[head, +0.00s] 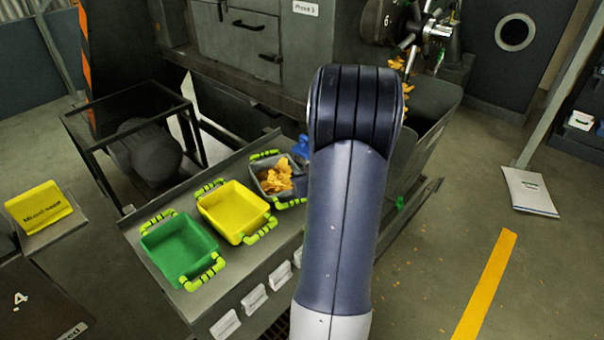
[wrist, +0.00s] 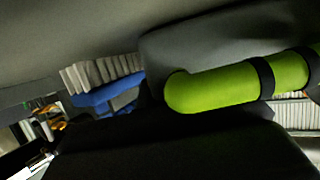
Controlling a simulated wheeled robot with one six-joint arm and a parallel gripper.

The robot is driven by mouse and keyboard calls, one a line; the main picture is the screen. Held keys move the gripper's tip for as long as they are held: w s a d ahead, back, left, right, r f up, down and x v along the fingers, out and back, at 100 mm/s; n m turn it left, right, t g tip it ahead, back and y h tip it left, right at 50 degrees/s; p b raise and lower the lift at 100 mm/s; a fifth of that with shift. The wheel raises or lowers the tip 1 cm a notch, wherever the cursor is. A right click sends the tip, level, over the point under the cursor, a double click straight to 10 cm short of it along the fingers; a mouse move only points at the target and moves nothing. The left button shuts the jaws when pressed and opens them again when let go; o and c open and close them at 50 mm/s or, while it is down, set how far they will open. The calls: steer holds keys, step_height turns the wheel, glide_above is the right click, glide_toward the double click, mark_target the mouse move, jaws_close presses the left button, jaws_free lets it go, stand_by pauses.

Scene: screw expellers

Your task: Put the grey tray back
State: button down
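The grey tray (head: 262,166) holds yellow-orange flakes and has yellow-green handles with dark bands. It is at the right end of a row on the sloping metal stand (head: 150,212), partly hidden by my arm; I cannot tell whether it rests fully there. My gripper (head: 299,186) is at the tray's right side, close to its near handle, mostly hidden behind my forearm. In the wrist view a green handle (wrist: 215,88) with black bands is very close, between dark grey and black shapes. Whether the fingers are closed on it is not clear.
A yellow tray (head: 235,207) and a green tray (head: 180,245) stand left of the grey tray. A blue object (head: 302,147) is just behind it; the wrist view shows blue with pale ribs (wrist: 105,90). The machine (head: 250,40) rises behind. Open floor (head: 430,270) lies right.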

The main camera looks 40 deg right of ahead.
steer(key=c, duration=1.6)
jaws_free()
steer(key=shift+f, duration=0.1)
steer(key=shift+c, duration=0.2)
steer(key=shift+r, duration=0.25)
steer(key=v, duration=1.2)
